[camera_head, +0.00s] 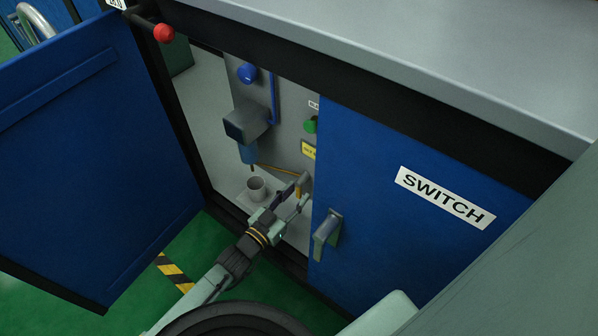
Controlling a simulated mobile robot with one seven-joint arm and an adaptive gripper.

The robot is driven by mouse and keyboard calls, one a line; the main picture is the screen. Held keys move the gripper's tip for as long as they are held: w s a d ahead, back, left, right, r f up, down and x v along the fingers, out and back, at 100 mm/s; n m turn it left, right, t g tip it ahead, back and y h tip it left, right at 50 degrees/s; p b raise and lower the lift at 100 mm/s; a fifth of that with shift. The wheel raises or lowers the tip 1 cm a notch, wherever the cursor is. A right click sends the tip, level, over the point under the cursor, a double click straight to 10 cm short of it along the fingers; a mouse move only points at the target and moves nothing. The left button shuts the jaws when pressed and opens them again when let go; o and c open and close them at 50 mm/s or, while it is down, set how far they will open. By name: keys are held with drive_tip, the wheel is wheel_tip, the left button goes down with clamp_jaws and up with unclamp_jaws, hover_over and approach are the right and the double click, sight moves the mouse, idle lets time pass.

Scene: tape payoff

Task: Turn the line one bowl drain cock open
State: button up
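In the head view, a filter unit with a grey body (246,122) and a blue bowl (248,152) hangs on the grey panel inside the open cabinet. A thin brass-coloured rod or tube (275,170) runs from below the bowl to the right, toward a small grey fitting (306,182) with a brass-coloured piece (298,192). My gripper (299,192) is at this fitting, with its fingers apart on either side of the brass piece. Contact cannot be told. Which part is the line one drain cock is not clear, and its position cannot be read.
A grey cup (256,188) stands on the cabinet floor, left of my gripper. A blue door (90,170) stands open at left; a closed blue door labelled SWITCH (430,230), with a grey handle (327,232), is close at right. A blue knob (247,73) and green button (311,125) are above.

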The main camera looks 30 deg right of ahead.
drive_tip(key=shift+x, duration=1.1)
clamp_jaws()
